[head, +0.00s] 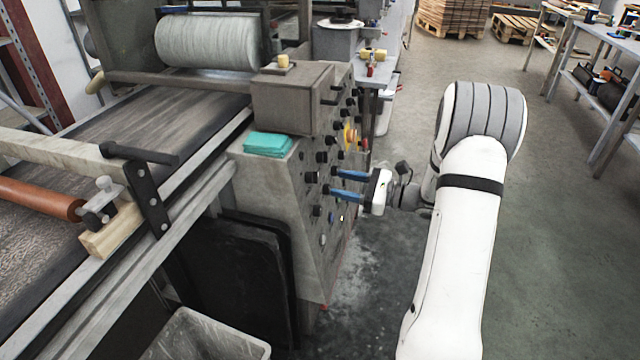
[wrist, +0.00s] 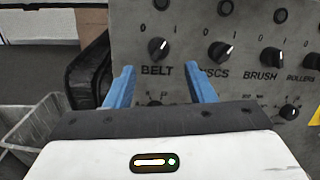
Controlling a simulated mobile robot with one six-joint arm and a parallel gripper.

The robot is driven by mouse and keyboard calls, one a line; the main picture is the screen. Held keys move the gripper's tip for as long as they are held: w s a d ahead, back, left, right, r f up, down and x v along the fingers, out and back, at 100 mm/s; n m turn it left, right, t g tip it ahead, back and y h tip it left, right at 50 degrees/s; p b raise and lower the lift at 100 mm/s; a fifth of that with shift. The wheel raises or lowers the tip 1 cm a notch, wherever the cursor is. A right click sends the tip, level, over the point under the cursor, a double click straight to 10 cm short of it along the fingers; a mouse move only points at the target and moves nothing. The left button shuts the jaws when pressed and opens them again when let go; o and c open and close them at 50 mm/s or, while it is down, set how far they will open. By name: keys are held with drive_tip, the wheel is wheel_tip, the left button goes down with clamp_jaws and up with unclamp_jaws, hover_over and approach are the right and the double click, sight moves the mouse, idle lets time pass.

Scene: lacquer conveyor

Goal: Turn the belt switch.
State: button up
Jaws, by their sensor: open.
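The belt switch (wrist: 158,48) is a round black knob with a white pointer mark on the grey control panel (wrist: 190,20), above the printed word BELT. Its pointer tilts to the upper right. My gripper (wrist: 160,68) has two blue fingers, spread apart and empty. In the wrist view the knob appears between and just above the fingertips; I cannot tell the gap to the panel. In the head view my gripper (head: 334,181) faces the panel's side from the right, fingers level. Which knob there is the belt switch cannot be told.
More knobs stand to the right: the discs knob (wrist: 220,52), the brush knob (wrist: 271,57) and the rollers knob (wrist: 312,61). A row of black buttons lies above. A teal cloth (head: 268,144) lies on the machine. A grey bin (head: 205,338) stands below. Open floor lies right.

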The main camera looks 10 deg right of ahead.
sight(312, 177)
drive_tip(key=x, duration=0.6)
drive_tip(key=shift+a+b, duration=0.35)
drive_tip(key=c, duration=1)
drive_tip(key=shift+o, duration=0.2)
